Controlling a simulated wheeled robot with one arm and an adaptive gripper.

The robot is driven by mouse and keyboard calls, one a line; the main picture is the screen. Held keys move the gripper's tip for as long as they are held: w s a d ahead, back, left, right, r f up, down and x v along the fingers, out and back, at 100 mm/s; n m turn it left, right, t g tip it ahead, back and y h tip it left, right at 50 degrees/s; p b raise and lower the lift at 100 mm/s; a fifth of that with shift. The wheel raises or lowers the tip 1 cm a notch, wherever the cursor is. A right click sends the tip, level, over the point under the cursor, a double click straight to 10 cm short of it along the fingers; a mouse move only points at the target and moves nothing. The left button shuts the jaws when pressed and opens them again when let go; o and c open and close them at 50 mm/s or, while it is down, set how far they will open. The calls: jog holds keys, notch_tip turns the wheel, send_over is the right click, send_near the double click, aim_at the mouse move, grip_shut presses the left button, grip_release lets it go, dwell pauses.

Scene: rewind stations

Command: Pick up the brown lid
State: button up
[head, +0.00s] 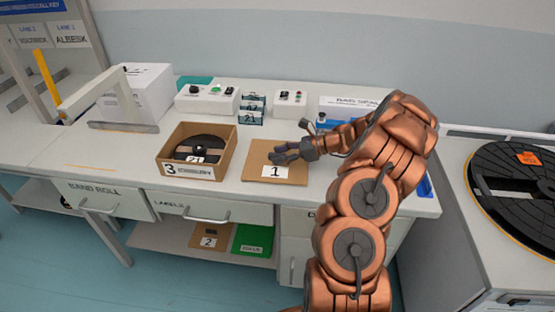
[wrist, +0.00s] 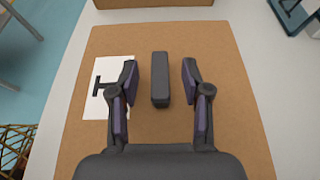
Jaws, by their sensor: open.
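The brown lid (head: 259,158) is a flat, square cardboard panel with a white label "1". It lies flat on the white bench, right of the open box. In the wrist view the lid (wrist: 232,120) fills most of the picture, and a dark bar-shaped handle (wrist: 160,85) stands at its middle. My gripper (head: 285,155) is over the lid. In the wrist view my gripper (wrist: 160,66) is open, one finger on each side of the handle with gaps between. I cannot tell whether the fingertips touch the lid.
An open cardboard box (head: 164,153) labelled "3" holds a black reel (head: 203,145), left of the lid. Control boxes (head: 291,103) and a blue-white box (head: 335,108) stand behind. A large black reel (head: 515,200) lies at the right. Drawers (head: 190,208) are below the front edge.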

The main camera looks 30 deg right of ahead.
jog(key=shift+c, duration=0.4)
grip_shut()
